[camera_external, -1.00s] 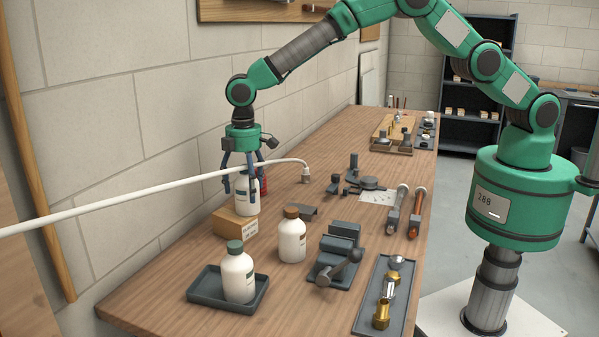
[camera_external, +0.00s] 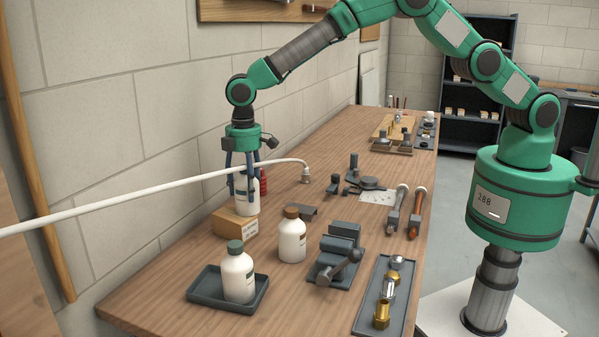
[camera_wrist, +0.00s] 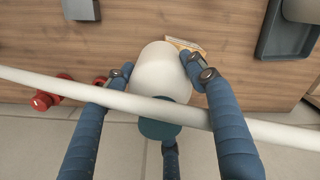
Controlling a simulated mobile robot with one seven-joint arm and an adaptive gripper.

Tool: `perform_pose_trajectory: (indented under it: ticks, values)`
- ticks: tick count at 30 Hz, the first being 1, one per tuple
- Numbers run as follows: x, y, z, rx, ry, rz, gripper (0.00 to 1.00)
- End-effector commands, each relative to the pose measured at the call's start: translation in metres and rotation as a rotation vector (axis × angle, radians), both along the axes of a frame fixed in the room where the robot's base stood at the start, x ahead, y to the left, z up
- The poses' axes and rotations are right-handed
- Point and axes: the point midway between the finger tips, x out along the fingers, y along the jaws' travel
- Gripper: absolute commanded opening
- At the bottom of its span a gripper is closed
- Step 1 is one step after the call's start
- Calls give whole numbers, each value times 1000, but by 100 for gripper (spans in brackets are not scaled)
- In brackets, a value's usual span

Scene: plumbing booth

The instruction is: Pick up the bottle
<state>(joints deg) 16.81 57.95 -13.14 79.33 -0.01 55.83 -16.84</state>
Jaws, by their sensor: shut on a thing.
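A white bottle (camera_external: 247,199) stands upright on a small cardboard box (camera_external: 229,224) near the wall. In the wrist view the bottle (camera_wrist: 158,75) has a dark teal cap (camera_wrist: 160,130) and sits between the blue fingers. My gripper (camera_external: 241,190) points down from above and is shut on this bottle, with its fingers against the bottle's sides. A white hose (camera_external: 130,200) passes in front of the fingers and hides the bottle's top. Two similar bottles stand nearer: one with a brown cap (camera_external: 292,240) on the table, one with a green cap (camera_external: 238,277) in a dark tray (camera_external: 200,292).
The white hose also crosses the wrist view (camera_wrist: 60,88), close over the bottle. A red object (camera_external: 263,182) stands just behind the bottle. A vise (camera_external: 338,256) and a tray of brass fittings (camera_external: 365,318) lie to the right. The block wall is close on the left.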

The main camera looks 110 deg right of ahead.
Motion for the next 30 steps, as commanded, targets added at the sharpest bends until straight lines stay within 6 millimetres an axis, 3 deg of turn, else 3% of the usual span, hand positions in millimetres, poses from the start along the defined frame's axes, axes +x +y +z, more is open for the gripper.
perform_pose_trajectory:
  ticks: [8, 16, 30]
  values:
    - [1, 0, 10, 0, -1, 0, 8]
    - [1, 0, 38, -1, -3, 0, 8]
    - [-54, 16, 42, 0, -1, 0, 8]
